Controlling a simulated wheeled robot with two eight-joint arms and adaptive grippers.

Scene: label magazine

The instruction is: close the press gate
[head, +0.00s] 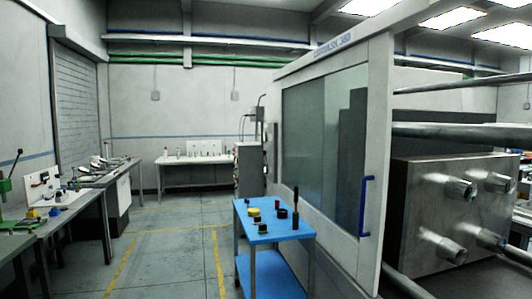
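The press gate (310,135) is a large pale grey sliding panel with a glass window, on the right of the head view. A blue vertical handle (366,206) is fixed near its right edge. To the right of that edge the press is uncovered, and a metal mould block (425,220) with several round studs and horizontal bars shows. The gate stands open there. Neither of my grippers is in the head view.
A blue cart (290,234) with small items on top stands in front of the gate, at its lower left. Workbenches (75,203) line the left wall. A white table (195,160) stands at the back. The floor (170,250) between is clear.

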